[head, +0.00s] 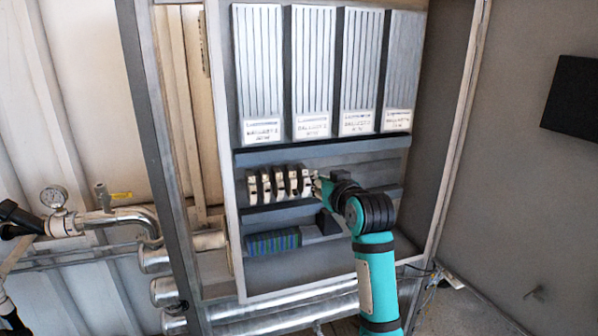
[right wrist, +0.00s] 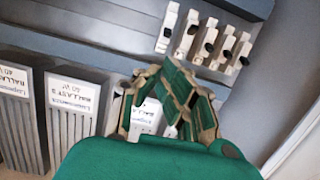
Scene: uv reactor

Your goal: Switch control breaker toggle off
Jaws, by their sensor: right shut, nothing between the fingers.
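A row of several white breakers (head: 279,184) with dark toggles sits on a rail in the open cabinet, below the ballasts. The row also shows in the right wrist view (right wrist: 207,43), upper right, with a black toggle on each breaker. I cannot tell which one is the control breaker, nor which toggles are on or off. My right gripper (head: 318,184) is at the right end of the row, its tips close to the last breaker; contact is unclear. In the right wrist view the gripper (right wrist: 178,88) is shut and empty, with green pads.
Tall ribbed ballasts (head: 311,65) fill the cabinet's upper part. A green and blue terminal block (head: 272,243) sits below the breakers. The cabinet's side frame (head: 462,120) stands right of my arm. Pipes with a gauge (head: 54,197) are at the left.

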